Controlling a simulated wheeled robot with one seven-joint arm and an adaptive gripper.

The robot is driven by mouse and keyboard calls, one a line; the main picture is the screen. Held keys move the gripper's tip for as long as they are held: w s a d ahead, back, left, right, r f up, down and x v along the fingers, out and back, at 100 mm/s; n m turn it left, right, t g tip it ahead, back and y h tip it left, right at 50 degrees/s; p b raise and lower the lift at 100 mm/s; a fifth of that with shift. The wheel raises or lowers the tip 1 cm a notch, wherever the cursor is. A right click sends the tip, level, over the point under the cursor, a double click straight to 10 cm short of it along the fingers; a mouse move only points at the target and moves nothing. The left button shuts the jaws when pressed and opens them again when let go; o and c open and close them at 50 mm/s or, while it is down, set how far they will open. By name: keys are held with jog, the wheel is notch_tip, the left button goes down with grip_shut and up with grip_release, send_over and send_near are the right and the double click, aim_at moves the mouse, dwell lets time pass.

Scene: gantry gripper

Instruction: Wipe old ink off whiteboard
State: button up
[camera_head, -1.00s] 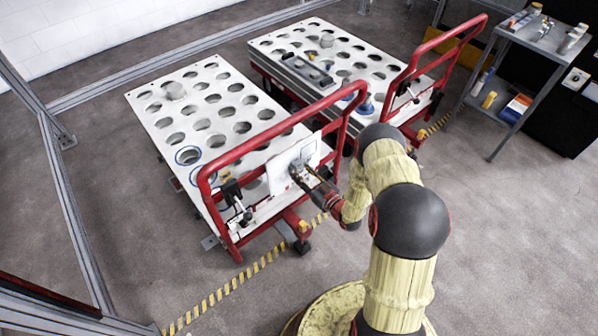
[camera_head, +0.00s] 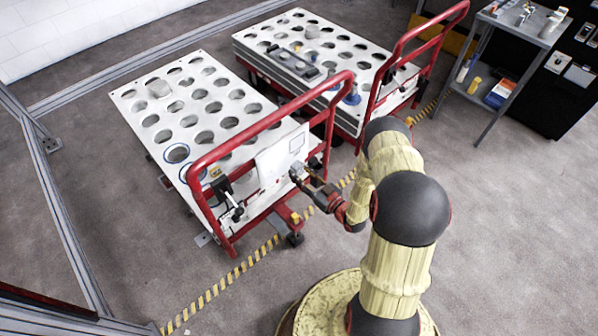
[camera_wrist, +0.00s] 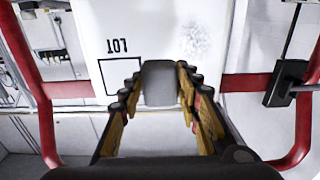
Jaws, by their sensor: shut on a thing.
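The whiteboard (camera_head: 272,162) is a white panel on the red handle frame of the near cart. In the wrist view the whiteboard (camera_wrist: 135,20) carries a black box outline, the letters "LOT" upside down, and a faint grey speckled ink patch (camera_wrist: 196,40). My gripper (camera_head: 298,173) is at the board's lower right in the head view. In the wrist view my gripper (camera_wrist: 160,88) is shut on a grey block, apparently an eraser (camera_wrist: 160,82), in front of the board's lower edge. The block's far face is hidden, so I cannot tell if it touches the board.
The near cart's red handle (camera_head: 265,122) loops around the board, and a red bar (camera_wrist: 250,82) crosses behind it. A second cart (camera_head: 340,55) stands behind. A grey shelf trolley (camera_head: 520,35) is at the upper right. Floor on the right is clear.

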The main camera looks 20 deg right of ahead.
jog(key=shift+s, duration=0.1)
jog(key=shift+v, duration=1.4)
